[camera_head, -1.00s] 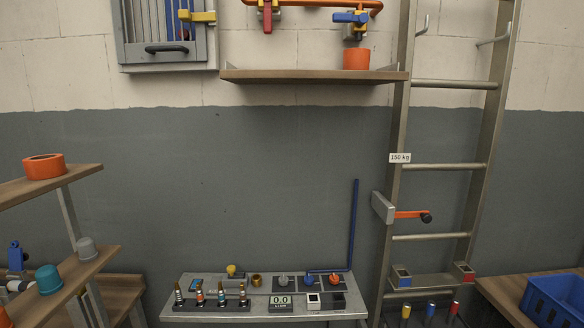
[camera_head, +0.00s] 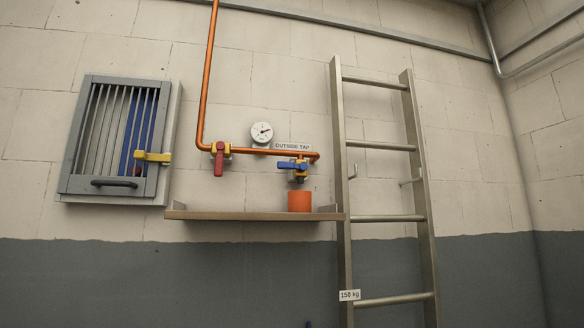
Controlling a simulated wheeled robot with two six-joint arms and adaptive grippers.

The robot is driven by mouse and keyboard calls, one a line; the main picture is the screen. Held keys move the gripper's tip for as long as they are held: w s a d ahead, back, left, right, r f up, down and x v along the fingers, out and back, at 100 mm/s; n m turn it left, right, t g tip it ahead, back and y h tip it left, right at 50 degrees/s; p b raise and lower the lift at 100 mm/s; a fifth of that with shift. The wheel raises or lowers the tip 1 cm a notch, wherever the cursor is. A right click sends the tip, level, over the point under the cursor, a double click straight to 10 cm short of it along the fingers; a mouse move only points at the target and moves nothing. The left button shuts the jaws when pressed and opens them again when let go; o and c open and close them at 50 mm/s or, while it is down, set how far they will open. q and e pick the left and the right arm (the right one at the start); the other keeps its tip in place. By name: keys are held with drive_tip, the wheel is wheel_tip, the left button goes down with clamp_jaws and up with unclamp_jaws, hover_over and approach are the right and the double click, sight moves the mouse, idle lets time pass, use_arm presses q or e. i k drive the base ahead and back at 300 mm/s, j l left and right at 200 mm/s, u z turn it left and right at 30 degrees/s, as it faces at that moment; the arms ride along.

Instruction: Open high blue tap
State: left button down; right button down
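The blue tap handle (camera_head: 292,165) is high on the wall, at the right end of the orange pipe (camera_head: 255,151). The handle lies roughly level, pointing left, on a brass tap body (camera_head: 299,175). A red lever (camera_head: 219,163) hangs down from the same pipe to the left. A label reading "OUTSIDE TAP" (camera_head: 292,147) is above the blue handle. Neither of my grippers is in view.
A wooden shelf (camera_head: 235,215) is under the taps. A metal ladder (camera_head: 345,240) stands just right of it, with hooks behind. A barred grey cabinet (camera_head: 98,186) with a yellow latch (camera_head: 152,157) is at left. A round gauge (camera_head: 261,132) sits above the pipe.

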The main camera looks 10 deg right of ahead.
sight(303, 166)
drive_tip(key=k+j, duration=0.1)
drive_tip(key=j, duration=0.35)
drive_tip(key=k+j+z, duration=0.1)
drive_tip(key=j, duration=0.4)
drive_tip(key=k+j, duration=0.1)
drive_tip(key=j, duration=0.35)
drive_tip(key=z, duration=0.05)
